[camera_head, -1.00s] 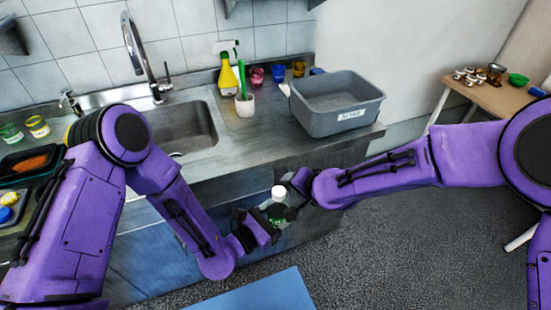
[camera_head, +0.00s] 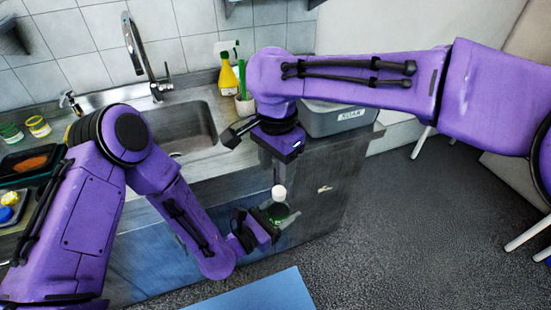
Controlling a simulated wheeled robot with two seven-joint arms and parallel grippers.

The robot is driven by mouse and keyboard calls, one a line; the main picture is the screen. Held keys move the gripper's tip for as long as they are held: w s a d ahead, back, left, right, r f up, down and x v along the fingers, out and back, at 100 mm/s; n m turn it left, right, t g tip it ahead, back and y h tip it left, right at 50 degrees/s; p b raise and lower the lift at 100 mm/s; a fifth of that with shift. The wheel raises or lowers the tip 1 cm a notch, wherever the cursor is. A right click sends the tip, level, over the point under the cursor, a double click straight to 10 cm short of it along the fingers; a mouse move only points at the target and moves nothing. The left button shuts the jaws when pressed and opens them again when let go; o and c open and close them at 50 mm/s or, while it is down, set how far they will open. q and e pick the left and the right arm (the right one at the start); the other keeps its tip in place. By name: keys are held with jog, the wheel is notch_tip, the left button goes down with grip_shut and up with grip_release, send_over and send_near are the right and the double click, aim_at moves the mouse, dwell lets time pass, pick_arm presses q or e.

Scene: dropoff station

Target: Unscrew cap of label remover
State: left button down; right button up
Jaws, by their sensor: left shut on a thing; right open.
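The label remover is a small bottle with a green label (camera_head: 278,211) and a white cap (camera_head: 279,191). It stands roughly upright in front of the counter. My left gripper (camera_head: 265,222) is shut on the bottle's body from the left and hides part of it. My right gripper (camera_head: 278,172) is open and hangs straight above the bottle, pointing down. Its fingers are close over the cap; I cannot tell whether they touch it.
The counter with the sink (camera_head: 185,128) lies behind the bottle. A grey bin labelled SOAK (camera_head: 345,119) is partly hidden by my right arm. A yellow spray bottle (camera_head: 228,75) stands at the back. A blue mat (camera_head: 265,293) lies on the floor.

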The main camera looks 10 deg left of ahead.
aim_at(277, 188)
notch_tip(277, 188, down, 6)
jog(key=shift+f, duration=0.1)
grip_shut()
jog(key=n, duration=0.5)
jog(key=shift+n, duration=0.3)
jog(key=n, duration=0.5)
jog(key=shift+n, duration=0.4)
jog(key=n, duration=0.6)
jog(key=shift+s+d+r+n, duration=0.1)
jog(key=shift+r+n, duration=0.1)
jog(key=shift+n, duration=0.1)
jog(key=n, duration=0.6)
jog(key=shift+d+n, duration=0.1)
jog(key=shift+n, duration=0.2)
jog(key=n, duration=1)
jog(key=shift+w, duration=0.2)
jog(key=n, duration=0.6)
jog(key=shift+w, duration=0.1)
jog(key=n, duration=0.7)
jog(key=shift+w, duration=0.1)
jog(key=n, duration=0.6)
jog(key=shift+w+f, duration=0.2)
jog(key=shift+w, duration=0.3)
